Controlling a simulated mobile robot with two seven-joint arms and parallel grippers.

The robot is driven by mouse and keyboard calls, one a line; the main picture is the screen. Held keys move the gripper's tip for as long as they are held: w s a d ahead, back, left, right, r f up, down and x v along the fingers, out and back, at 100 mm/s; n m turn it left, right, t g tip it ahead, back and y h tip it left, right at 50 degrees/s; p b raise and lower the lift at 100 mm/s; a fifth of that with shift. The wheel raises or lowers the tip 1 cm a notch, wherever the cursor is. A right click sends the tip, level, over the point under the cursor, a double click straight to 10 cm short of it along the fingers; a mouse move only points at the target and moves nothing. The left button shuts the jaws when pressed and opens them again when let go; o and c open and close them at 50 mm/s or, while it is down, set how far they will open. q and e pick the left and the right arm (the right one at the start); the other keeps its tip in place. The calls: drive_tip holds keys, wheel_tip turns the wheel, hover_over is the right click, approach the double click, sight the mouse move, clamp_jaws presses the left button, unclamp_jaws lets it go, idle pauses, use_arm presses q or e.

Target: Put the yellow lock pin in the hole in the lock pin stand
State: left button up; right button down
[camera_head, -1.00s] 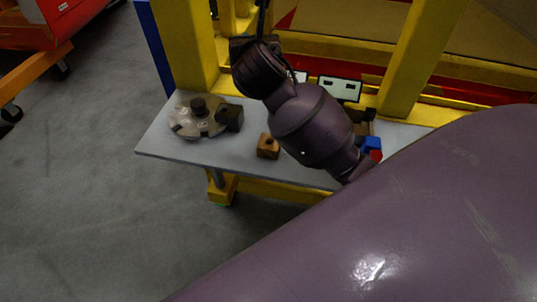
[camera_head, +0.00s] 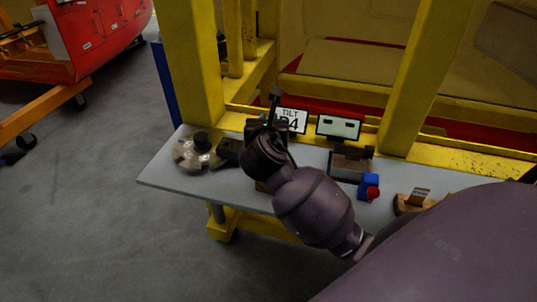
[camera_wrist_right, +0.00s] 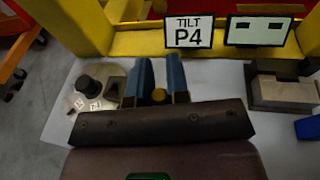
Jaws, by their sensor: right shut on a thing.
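My right gripper (camera_head: 262,126) comes in on the purple arm from the lower right and is over the grey table. In the right wrist view its two blue fingers (camera_wrist_right: 161,82) are shut on the yellow lock pin (camera_wrist_right: 158,96), of which only a small rounded yellow part shows. In the head view the pin cannot be made out. The small brown block that looks like the lock pin stand (camera_head: 261,186) is almost wholly hidden behind my right wrist; its hole is hidden. It cannot be made out in the right wrist view. My left gripper is not in view.
A grey disc with a black knob (camera_head: 198,153) and a dark block (camera_head: 229,151) stand at the table's left. A "TILT P4" sign (camera_head: 291,121), a screen (camera_head: 338,127), a dark fixture (camera_head: 349,163) and a blue-red piece (camera_head: 368,187) are behind or right. Yellow posts (camera_head: 193,65) rise behind.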

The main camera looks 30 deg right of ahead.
drive_tip(key=shift+f+b, duration=0.75)
drive_tip(key=shift+f, duration=4)
drive_tip(key=shift+f, duration=0.1)
drive_tip(key=c, duration=1.1)
unclamp_jaws()
drive_tip(key=shift+s+a, duration=0.1)
drive_tip(key=shift+s, duration=0.05)
drive_tip(key=v, duration=1.1)
drive_tip(key=shift+s+a+r, duration=0.2)
drive_tip(key=shift+s+r, duration=0.05)
